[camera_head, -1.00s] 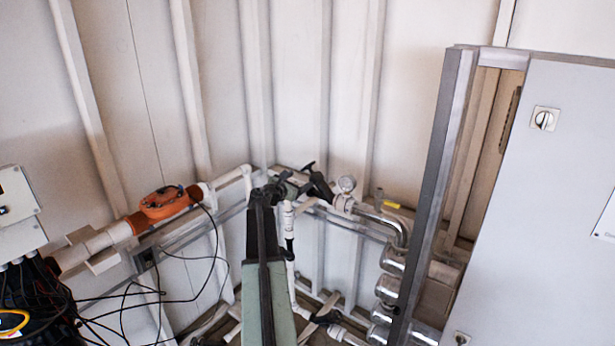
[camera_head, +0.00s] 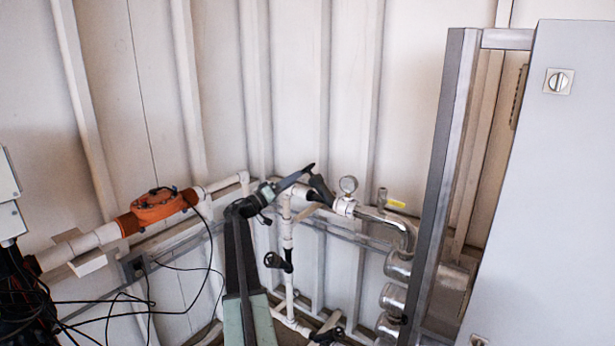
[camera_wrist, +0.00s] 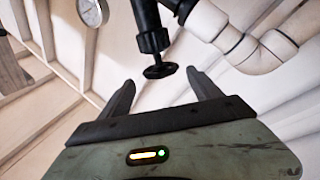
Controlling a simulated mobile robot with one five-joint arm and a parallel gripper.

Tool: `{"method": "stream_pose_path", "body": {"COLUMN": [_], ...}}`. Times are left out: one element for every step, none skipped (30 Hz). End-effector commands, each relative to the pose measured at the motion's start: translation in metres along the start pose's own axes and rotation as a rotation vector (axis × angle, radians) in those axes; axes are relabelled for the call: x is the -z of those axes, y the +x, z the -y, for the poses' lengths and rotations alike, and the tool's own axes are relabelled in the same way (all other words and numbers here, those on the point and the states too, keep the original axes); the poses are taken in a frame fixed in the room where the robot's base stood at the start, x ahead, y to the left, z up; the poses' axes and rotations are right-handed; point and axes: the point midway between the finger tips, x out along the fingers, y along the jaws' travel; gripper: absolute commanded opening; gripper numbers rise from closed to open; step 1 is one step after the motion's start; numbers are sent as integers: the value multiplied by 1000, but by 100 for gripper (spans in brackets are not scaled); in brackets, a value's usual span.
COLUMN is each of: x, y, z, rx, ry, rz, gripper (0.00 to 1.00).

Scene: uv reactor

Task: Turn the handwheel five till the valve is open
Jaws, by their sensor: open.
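A black valve with a small black handwheel (camera_wrist: 160,71) hangs into the wrist view from the top. In the head view a black valve (camera_head: 320,190) sits on the white pipe left of the pressure gauge and looks like the same one. My gripper (camera_head: 308,170) is beside it there, at its upper left. In the wrist view the open fingers of my gripper (camera_wrist: 159,78) stand on either side of the handwheel, with gaps between. I cannot tell whether the wheel lies at fingertip depth. No number is readable on any wheel.
The round gauge (camera_head: 348,184) is close right of the valve. Another black-handled valve (camera_head: 275,260) sits lower on the vertical pipe. An orange pipe fitting (camera_head: 158,207) is at left. A grey cabinet (camera_head: 560,190) and its post (camera_head: 450,150) block the right side.

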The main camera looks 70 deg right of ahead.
Motion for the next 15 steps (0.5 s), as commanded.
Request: {"method": "stream_pose_path", "body": {"x": [0, 1, 1, 1, 1, 2, 2, 2, 2, 2, 3, 3, 3, 3, 2], "y": [0, 1, 3, 5, 7, 12, 16, 20, 27, 33, 39, 46, 52, 58, 65], "z": [-1, -1, -1, -1, -1, -1, -1, -1, -1, -2, -1, -1, -2, -1, -1], "rx": [0, 0, 0, 1, 1, 0, 0, 1, 1, 1, 1, 1, 1, 1, 2], "ry": [1, 0, -1, -1, -1, -2, -2, -2, -3, -3, -3, -3, -3, -3, -3], "rz": [0, 0, 1, 1, 1, 1, 1, 2, 2, 2, 2, 2, 2, 2, 2], "gripper": [73, 73, 73, 73, 73, 73, 73, 73, 73, 73, 73, 73, 73, 73, 73]}}
